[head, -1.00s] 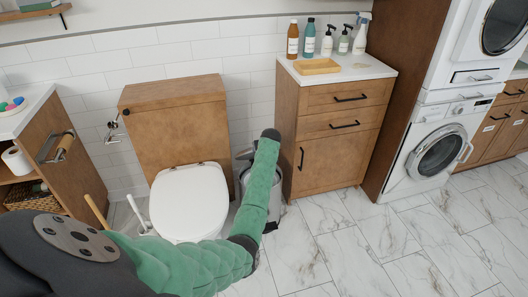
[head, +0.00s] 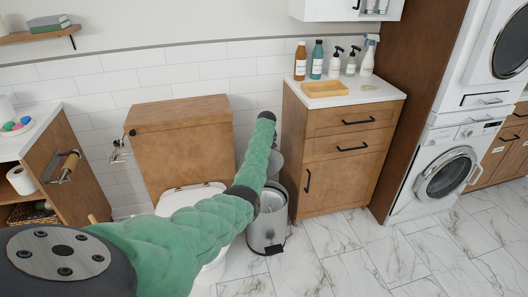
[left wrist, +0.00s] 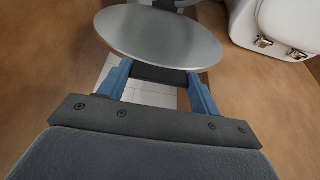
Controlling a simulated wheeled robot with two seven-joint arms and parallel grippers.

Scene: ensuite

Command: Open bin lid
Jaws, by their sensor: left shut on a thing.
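The metal pedal bin (head: 266,232) stands on the floor between the toilet and the wooden cabinet. Its lid (head: 276,166) is raised and its mouth is open, partly hidden by my left forearm. In the left wrist view the lid (left wrist: 160,38) is a round grey disc just beyond my left gripper (left wrist: 160,88). The blue fingers stand at the lid's near edge, with a dark piece between them, and are shut on the lid. In the head view my left gripper is hidden beyond the forearm. My right gripper is in neither view.
Marble floor (head: 350,250) is clear in front. A washing machine (head: 445,170) stands further right.

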